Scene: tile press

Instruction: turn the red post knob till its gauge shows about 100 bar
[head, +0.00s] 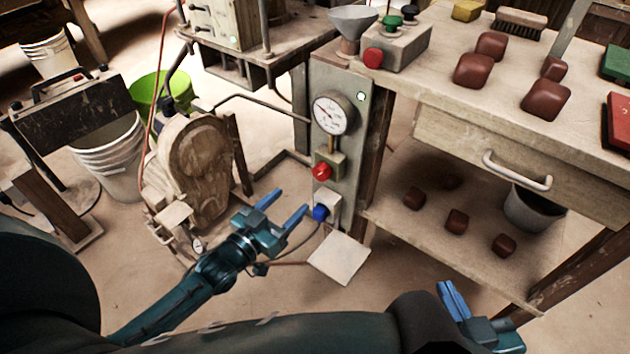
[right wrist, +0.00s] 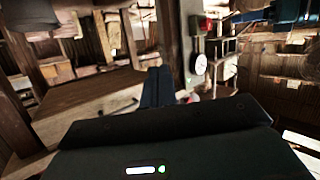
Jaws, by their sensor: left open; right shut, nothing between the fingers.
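The red post knob (head: 322,171) sits on a small box on the grey metal post (head: 353,88), below a round white gauge (head: 333,113). The gauge has a dark needle, but its numbers are too small to read. A blue knob (head: 321,212) is lower on the same post. My left gripper (head: 284,218) is open and empty, left of the post and lower than the red knob, apart from both knobs. My right gripper (head: 452,301) is shut and empty at the bottom right, away from the post. The right wrist view shows the gauge (right wrist: 200,64) sideways.
A workbench (head: 455,95) with brown blocks stands right of the post, its drawer handle (head: 517,170) sticking out. A red button (head: 373,58) is on a box on top. A wooden-bodied machine (head: 195,165) stands left. A pale plate (head: 339,258) lies at the post's foot.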

